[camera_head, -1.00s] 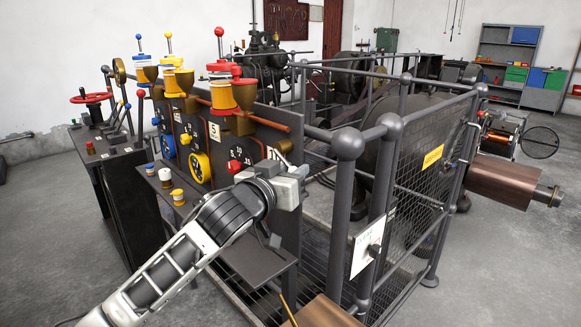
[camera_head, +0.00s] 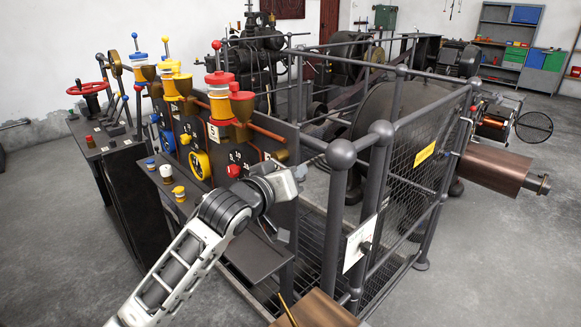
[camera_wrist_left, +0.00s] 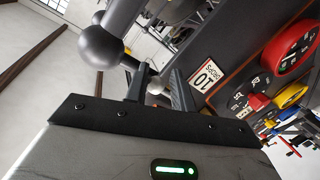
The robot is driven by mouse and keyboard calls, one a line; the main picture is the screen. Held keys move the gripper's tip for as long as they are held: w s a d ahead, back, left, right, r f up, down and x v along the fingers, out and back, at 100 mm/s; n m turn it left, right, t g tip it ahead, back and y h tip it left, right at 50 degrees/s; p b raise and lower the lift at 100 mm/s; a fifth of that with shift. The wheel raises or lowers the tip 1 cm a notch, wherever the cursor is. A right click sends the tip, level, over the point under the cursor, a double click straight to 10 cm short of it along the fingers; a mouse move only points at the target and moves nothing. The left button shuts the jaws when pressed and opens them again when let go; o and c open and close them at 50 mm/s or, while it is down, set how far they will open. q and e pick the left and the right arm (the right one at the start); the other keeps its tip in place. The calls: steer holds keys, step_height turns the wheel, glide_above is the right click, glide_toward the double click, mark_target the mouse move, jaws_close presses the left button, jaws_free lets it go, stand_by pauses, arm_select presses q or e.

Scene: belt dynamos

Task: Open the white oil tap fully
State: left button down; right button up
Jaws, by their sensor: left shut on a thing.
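My left gripper (camera_head: 297,178) is at the right end of the dark panel with the oil cups, by the lower part of its edge. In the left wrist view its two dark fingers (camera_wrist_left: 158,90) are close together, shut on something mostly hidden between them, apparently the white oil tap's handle. The tap's body and its angle cannot be made out. The number plate with 10 drops (camera_wrist_left: 206,78) is just right of the fingers. My right gripper is not in view.
A red-topped oil cup (camera_head: 220,95) and brass funnels stand on the panel above the gripper. A red knob (camera_head: 233,170) is left of it. Small coloured caps (camera_head: 179,193) sit on the shelf. A railing with a ball-topped post (camera_head: 341,153) stands close on the right.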

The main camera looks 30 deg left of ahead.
arm_select(q)
steer(key=shift+a+r+p, duration=0.3)
steer(key=shift+r, duration=0.55)
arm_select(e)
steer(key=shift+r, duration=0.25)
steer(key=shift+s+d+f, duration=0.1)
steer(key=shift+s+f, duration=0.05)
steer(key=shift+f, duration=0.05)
arm_select(q)
steer(key=c, duration=1.1)
jaws_free()
steer(key=shift+f+n, duration=0.2)
steer(key=shift+n, duration=0.1)
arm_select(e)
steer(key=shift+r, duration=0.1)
arm_select(q)
steer(key=shift+d+f, duration=0.1)
steer(key=shift+f, duration=0.05)
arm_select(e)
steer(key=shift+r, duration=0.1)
